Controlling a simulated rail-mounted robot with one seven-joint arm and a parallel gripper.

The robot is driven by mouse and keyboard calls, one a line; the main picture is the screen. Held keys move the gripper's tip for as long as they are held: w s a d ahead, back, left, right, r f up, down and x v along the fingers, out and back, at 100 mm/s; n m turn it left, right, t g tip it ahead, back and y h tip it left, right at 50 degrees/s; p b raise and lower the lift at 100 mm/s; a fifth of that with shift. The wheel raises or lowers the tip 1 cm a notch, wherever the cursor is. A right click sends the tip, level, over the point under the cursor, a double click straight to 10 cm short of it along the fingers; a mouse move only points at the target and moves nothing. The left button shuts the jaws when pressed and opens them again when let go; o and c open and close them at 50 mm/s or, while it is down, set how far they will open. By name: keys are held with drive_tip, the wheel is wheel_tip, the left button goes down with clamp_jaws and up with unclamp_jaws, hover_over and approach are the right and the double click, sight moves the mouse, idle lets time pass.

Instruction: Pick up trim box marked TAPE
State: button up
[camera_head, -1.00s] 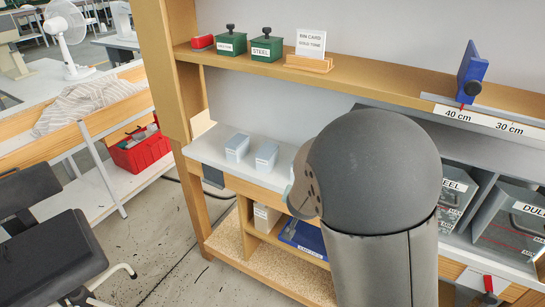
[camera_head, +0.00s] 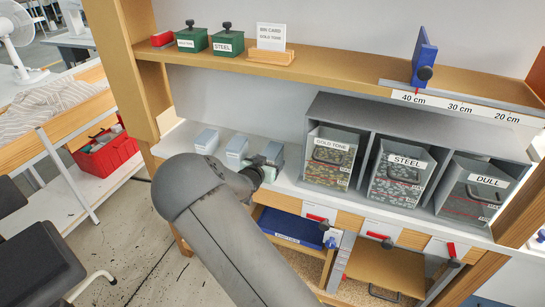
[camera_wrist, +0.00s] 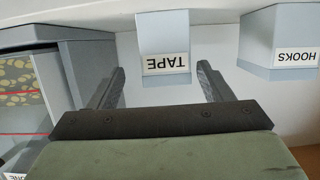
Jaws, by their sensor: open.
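The pale blue-grey trim box marked TAPE (camera_wrist: 163,28) shows in the wrist view with its label upside down. My gripper (camera_wrist: 161,70) is open, with one finger to each side of the box's near end and visible gaps between. In the head view my gripper (camera_head: 266,166) is at the rightmost of the small boxes (camera_head: 274,150) on the work surface, which fits the TAPE box by its place beside the bins. My arm and gripper hide part of it there. The box marked HOOKS (camera_wrist: 282,32) is to the right in the wrist view.
Two more small boxes stand to the left, a middle one (camera_head: 237,147) and a far-left one (camera_head: 207,139). The GOLD TONE bin (camera_head: 329,166) stands close on the right, with the STEEL (camera_head: 400,183) and DULL (camera_head: 476,199) bins beyond. A wooden shelf (camera_head: 340,75) runs above.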

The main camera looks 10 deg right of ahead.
sight(273, 153)
drive_tip(key=shift+w+a+r+p+x, duration=0.1)
drive_tip(key=shift+p+x, duration=0.2)
drive_tip(key=shift+x, duration=0.75)
drive_tip(key=shift+w+a+r+p+x, duration=0.15)
drive_tip(key=shift+p+x, duration=0.15)
drive_tip(key=shift+x, duration=0.75)
drive_tip(key=shift+r+p+x, duration=0.1)
drive_tip(key=shift+p+x, duration=0.2)
drive_tip(key=shift+x, duration=0.7)
drive_tip(key=shift+c, duration=0.3)
drive_tip(key=c, duration=1.1)
